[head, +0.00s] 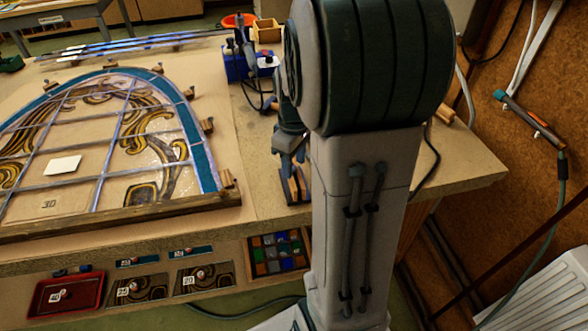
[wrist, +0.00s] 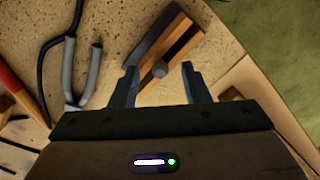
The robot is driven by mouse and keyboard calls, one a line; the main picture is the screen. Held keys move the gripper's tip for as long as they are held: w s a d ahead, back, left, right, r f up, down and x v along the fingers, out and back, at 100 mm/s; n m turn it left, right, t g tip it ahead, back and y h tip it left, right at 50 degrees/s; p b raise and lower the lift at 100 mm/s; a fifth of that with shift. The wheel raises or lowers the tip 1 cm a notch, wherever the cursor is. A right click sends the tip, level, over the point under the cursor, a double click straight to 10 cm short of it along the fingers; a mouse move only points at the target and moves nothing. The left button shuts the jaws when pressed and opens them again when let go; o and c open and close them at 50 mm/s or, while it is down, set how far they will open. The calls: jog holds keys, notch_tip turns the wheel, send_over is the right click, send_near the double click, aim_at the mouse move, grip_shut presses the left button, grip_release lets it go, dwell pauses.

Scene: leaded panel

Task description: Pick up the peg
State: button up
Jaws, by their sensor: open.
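My gripper (wrist: 160,75) is open, with one finger on each side of the peg and no visible contact. In the head view my gripper (head: 291,158) points down above the wooden block (head: 297,188) near the bench's front edge. The peg cannot be made out there.
The arched leaded panel (head: 120,120) fills the bench's left, bordered by wooden blocks. A blue tool (head: 235,66) stands behind my gripper. In the wrist view, grey-handled pliers (wrist: 80,70) and a red-handled tool (wrist: 20,95) lie left. The bench edge is close on the right.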

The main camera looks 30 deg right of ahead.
aim_at(294, 166)
jog(key=shift+f, duration=0.25)
grip_shut()
jog(key=shift+r, duration=0.15)
notch_tip(294, 166, up, 4)
jog(key=shift+r, duration=0.1)
jog(key=s+d+r+b, duration=0.1)
jog(key=s+d+r, duration=0.4)
jog(key=s, duration=0.5)
jog(key=shift+s+d+r+b, duration=0.2)
jog(key=shift+r+b, duration=0.1)
jog(key=shift+r, duration=0.5)
